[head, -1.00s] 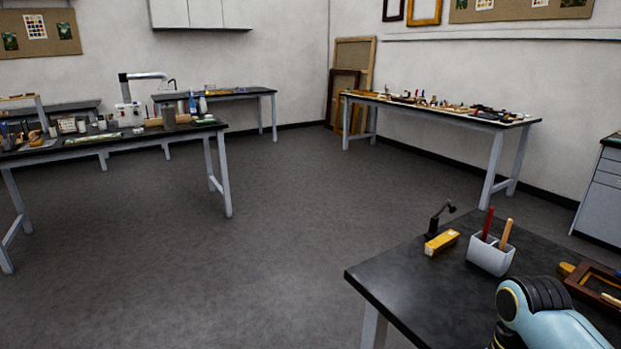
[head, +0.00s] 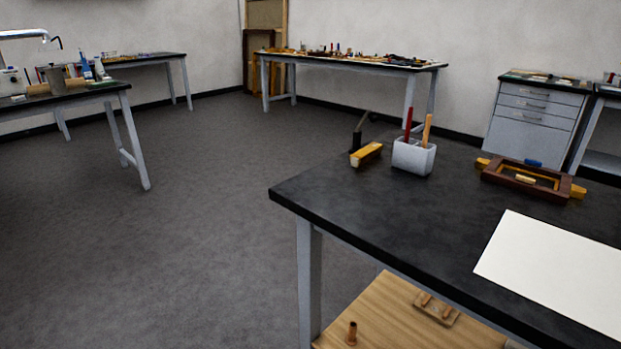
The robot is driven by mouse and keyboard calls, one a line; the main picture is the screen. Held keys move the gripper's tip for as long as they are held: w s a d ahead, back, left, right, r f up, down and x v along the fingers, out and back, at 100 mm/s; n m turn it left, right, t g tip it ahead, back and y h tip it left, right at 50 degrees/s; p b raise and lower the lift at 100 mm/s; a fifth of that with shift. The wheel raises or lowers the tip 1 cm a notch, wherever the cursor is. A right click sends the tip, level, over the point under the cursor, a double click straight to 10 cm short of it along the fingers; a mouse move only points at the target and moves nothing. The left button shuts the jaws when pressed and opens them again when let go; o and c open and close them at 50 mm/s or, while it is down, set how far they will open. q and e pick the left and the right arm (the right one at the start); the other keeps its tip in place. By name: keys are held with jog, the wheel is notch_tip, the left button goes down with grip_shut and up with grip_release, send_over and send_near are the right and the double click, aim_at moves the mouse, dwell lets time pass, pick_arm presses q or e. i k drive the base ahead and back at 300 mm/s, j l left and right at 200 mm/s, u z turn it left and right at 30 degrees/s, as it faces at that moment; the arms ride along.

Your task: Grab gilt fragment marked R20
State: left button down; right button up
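No marking R20 can be read in the head view. A small gilt-coloured piece (head: 525,179) lies inside a brown wooden frame (head: 500,176) on the near black table (head: 400,215). A yellow block (head: 366,154) lies on the same table, left of a white holder (head: 414,157). I cannot tell whether either one is the marked fragment. Neither of my grippers is in view.
A white sheet (head: 560,268) covers the table's right part. A wooden lower shelf (head: 385,315) holds small wooden pieces. A cluttered bench (head: 350,62) and drawer cabinet (head: 535,123) stand behind. The floor (head: 200,220) at left is clear.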

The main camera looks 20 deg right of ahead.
aim_at(362, 157)
jog(key=i+j+z, duration=0.15)
jog(key=z, duration=0.9)
jog(key=i+j+z, duration=0.15)
jog(key=j+z, duration=0.3)
jog(key=j, duration=0.25)
jog(key=j+z, duration=0.45)
jog(key=j, duration=0.25)
jog(key=i+j, duration=0.05)
